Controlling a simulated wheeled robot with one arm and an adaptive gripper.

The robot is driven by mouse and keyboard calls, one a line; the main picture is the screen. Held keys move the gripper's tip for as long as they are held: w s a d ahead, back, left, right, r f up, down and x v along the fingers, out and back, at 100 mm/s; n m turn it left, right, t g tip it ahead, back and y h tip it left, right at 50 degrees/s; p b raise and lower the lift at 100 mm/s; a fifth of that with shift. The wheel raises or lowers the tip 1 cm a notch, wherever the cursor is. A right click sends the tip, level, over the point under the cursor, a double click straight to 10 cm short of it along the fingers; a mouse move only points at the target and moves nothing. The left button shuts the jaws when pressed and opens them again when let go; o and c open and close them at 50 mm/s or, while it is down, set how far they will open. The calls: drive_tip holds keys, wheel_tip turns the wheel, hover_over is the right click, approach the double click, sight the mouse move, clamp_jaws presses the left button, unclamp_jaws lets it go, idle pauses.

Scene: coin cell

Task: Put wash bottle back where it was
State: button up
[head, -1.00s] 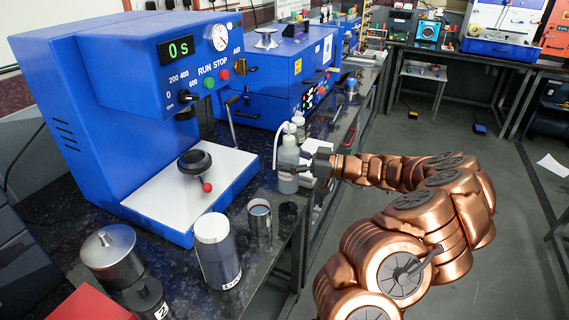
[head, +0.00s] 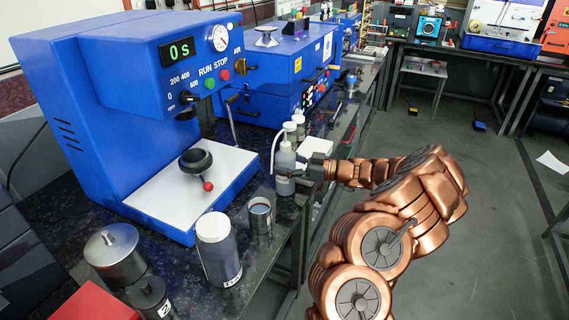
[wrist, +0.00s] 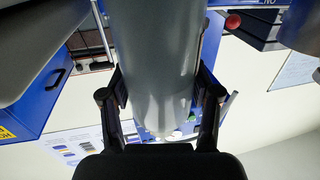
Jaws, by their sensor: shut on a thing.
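The wash bottle (head: 285,164) is a grey translucent bottle with a white cap and a bent white spout. It stands upright near the front edge of the dark bench, right of the blue machine's white plate. My gripper (head: 306,169) reaches it from the right and is shut on it. In the wrist view the bottle body (wrist: 158,60) fills the middle between both fingers of my gripper (wrist: 160,112). I cannot tell whether its base touches the bench.
A blue press machine (head: 120,100) stands at the left. A white-lidded jar (head: 217,248), an open tin (head: 260,216) and a metal canister (head: 115,254) stand in front of it. Another small bottle (head: 298,122) is just behind the wash bottle. A second blue machine (head: 270,80) stands farther back.

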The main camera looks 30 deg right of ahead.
drive_tip(key=shift+f+b, duration=0.15)
drive_tip(key=shift+b, duration=0.15)
drive_tip(key=o, duration=0.7)
drive_tip(key=shift+r+p, duration=0.25)
drive_tip(key=shift+p, duration=0.1)
drive_tip(key=b+v, duration=0.2)
drive_tip(key=v, duration=1)
drive_tip(key=shift+f, duration=0.15)
